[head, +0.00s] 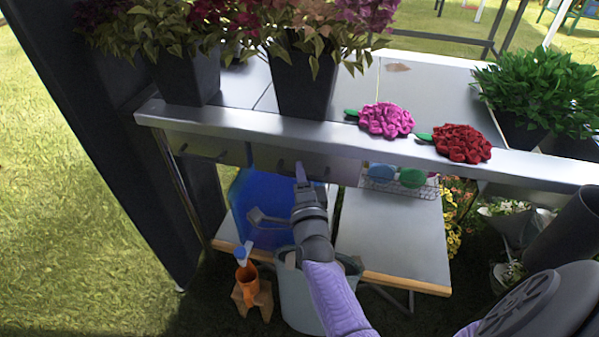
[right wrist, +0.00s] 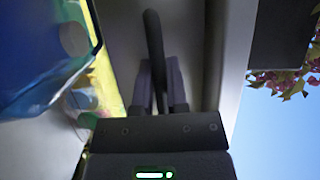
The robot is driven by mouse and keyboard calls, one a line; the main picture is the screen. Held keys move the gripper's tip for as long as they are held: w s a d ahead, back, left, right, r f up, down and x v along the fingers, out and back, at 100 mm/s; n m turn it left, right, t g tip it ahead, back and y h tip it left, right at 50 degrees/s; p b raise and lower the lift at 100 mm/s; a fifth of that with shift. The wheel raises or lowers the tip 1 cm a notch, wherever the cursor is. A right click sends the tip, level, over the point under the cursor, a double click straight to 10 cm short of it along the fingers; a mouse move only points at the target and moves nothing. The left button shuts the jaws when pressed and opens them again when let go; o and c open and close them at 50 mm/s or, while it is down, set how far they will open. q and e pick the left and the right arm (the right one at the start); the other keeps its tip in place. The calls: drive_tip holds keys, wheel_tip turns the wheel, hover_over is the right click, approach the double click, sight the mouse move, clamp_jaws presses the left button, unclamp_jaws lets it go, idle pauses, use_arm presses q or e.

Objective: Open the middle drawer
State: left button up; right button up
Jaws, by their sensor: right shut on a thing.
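The metal table has grey drawer fronts under its front edge. The middle drawer (head: 318,162) looks closed, with its front partly covered by my right gripper (head: 300,172). In the right wrist view, the dark bar handle (right wrist: 153,35) stands out from the grey drawer front (right wrist: 122,50). My right gripper (right wrist: 158,88) is shut on this handle, one finger on each side. Another drawer front (head: 205,148) with dark handles is to the left. My left gripper is not in view.
Dark flower pots (head: 303,85) stand on the tabletop (head: 430,90). A pink flower (head: 386,119) and red flower (head: 461,143) lie near its front edge. Below are a blue container (head: 262,205), a wire basket (head: 398,186), a lower shelf (head: 390,235) and a pale bucket (head: 297,300).

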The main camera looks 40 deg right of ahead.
clamp_jaws()
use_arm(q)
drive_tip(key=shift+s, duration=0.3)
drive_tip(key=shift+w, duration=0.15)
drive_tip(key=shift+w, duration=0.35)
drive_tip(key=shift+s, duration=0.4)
